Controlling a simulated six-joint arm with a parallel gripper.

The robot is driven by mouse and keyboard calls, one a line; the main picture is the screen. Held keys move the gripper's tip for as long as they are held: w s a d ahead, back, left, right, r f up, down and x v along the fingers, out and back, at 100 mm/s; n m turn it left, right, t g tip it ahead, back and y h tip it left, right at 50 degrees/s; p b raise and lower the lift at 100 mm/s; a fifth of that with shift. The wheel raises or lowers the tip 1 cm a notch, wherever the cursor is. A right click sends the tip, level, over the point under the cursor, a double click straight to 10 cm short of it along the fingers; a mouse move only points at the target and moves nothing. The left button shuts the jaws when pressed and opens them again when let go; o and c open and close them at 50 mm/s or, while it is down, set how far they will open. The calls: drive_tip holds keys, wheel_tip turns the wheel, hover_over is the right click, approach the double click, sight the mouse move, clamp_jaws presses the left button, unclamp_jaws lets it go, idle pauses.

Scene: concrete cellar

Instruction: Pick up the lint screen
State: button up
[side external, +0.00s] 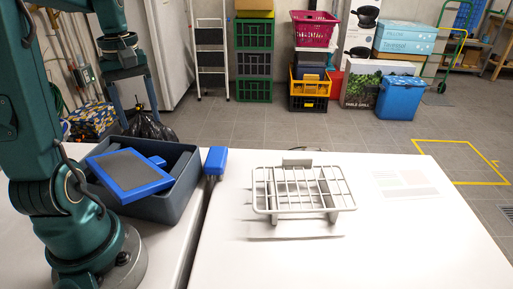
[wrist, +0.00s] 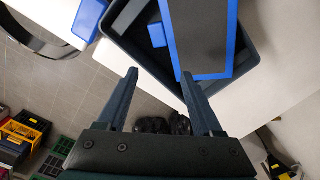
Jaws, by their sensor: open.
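The lint screen, a dark grey mesh panel in a blue frame (side external: 130,172), lies tilted in a dark grey bin (side external: 183,187), partly above its rim. In the wrist view the lint screen (wrist: 203,35) is at the top, right of centre, beyond the fingertips. My gripper (side external: 139,119) is open and empty, pointing down above and behind the bin in the side view. In the wrist view my gripper (wrist: 159,74) has its fingers wide apart, with the bin's edge beyond them. The fingers look clear of the lint screen.
A small blue block (side external: 157,161) is in the bin beside the screen. Another blue item (side external: 215,162) stands by the gap between the tables. A pale wire rack (side external: 303,190) stands on the right-hand white table (side external: 400,240), which has free room around it.

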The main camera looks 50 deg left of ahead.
sight(158, 159)
drive_tip(key=f+m, duration=0.1)
drive_tip(key=m, duration=0.3)
drive_tip(key=d+f+m, duration=0.1)
drive_tip(key=m, duration=0.4)
drive_tip(key=d+f+m+h, duration=0.1)
drive_tip(key=m, duration=0.3)
drive_tip(key=shift+w+d+f+m, duration=0.1)
drive_tip(key=shift+w+f+m, duration=0.1)
drive_tip(key=shift+f+m, duration=0.2)
drive_tip(key=shift+d+f, duration=0.3)
drive_tip(key=shift+f, duration=0.3)
drive_tip(key=shift+d+f, duration=0.15)
drive_tip(key=shift+f, duration=1.95)
clamp_jaws()
